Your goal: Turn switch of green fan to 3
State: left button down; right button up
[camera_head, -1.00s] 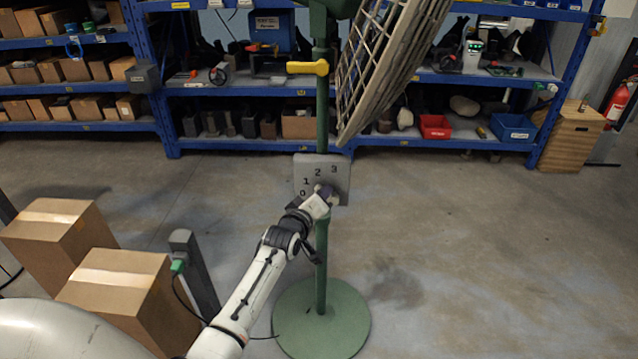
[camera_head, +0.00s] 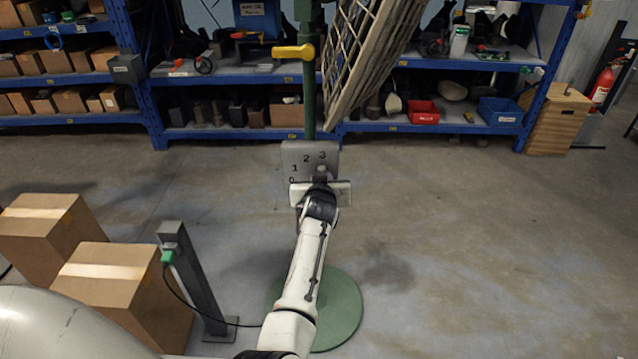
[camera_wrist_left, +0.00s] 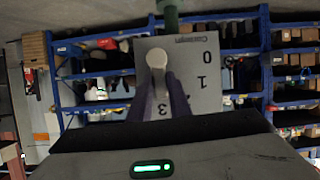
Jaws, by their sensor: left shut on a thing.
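The green fan has a green pole (camera_head: 309,112), a round green base (camera_head: 345,315) and a tilted grille (camera_head: 360,60). Its grey switch panel (camera_head: 298,152) bears the numbers 0 to 3. My left gripper (camera_head: 321,172) is at the lower right of the panel, and my wrist hides part of it. In the left wrist view the panel (camera_wrist_left: 205,58) appears upside down. There the pale switch knob (camera_wrist_left: 154,58) lies between the two fingers of my left gripper (camera_wrist_left: 160,90), which are shut on it, beside the 3. My right gripper is out of view.
Cardboard boxes (camera_head: 120,290) and a grey post (camera_head: 192,275) with a cable stand left of my arm. Blue shelves (camera_head: 235,134) line the back. A wooden cabinet (camera_head: 555,125) is at the far right. The floor right of the fan is clear.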

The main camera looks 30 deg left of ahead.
pick_arm(q)
jog(key=shift+d+y, duration=0.15)
jog(key=shift+y, duration=0.15)
dwell(0.4)
jog(key=c, duration=1.6)
grip_release()
jog(key=shift+c, duration=0.2)
notch_tip(320, 180, up, 10)
